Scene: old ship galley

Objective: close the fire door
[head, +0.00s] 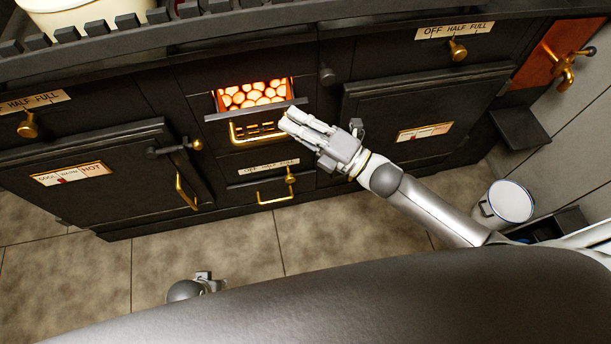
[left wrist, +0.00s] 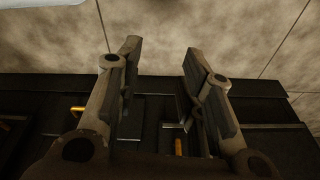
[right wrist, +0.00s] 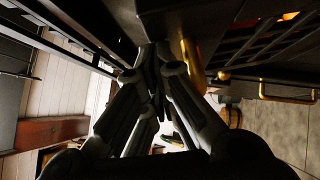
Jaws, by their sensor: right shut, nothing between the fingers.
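The fire opening (head: 253,95) in the middle of the black range shows glowing orange coals. A dark ledge (head: 255,111) sticks out just below it, seemingly the edge of the fire door, with a slotted front and a brass handle (head: 240,138) under it. My right gripper (head: 288,122) is shut and empty, its fingertips at the handle's right end. In the right wrist view the brass handle (right wrist: 191,62) is close beside the fingertips; I cannot tell whether they touch. My left gripper (left wrist: 160,60) is open and empty, low in front of the range.
Oven doors stand left (head: 90,180) and right (head: 425,125) of the fire. A lower brass drawer handle (head: 273,197) and a latch (head: 175,148) protrude. A white bucket (head: 507,203) stands at the right. The tiled floor (head: 240,240) in front is clear.

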